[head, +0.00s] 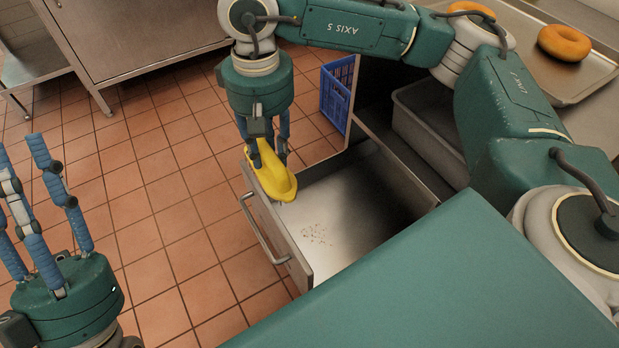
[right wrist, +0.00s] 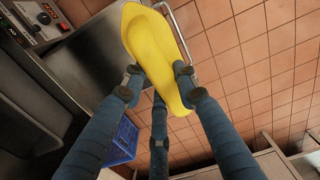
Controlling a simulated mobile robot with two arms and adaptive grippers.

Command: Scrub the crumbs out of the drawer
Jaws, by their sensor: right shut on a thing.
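The drawer (head: 360,222) stands pulled out in the middle of the head view, with its metal floor bare apart from a patch of brown crumbs (head: 317,235) near the front panel. My right gripper (head: 268,157) is shut on a yellow scrubbing tool (head: 273,183), tilted over the drawer's far front corner, left of and beyond the crumbs. The tool also shows between the fingers in the right wrist view (right wrist: 152,50). I cannot tell whether it touches the drawer. My left gripper (head: 45,185) is open and empty at the left, over the tiled floor.
A blue crate (head: 337,92) stands on the floor beyond the drawer. A grey bin (head: 425,130) is right of the drawer. A tray (head: 520,55) with bagels (head: 564,43) lies on the counter at upper right. The tiled floor left of the drawer is clear.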

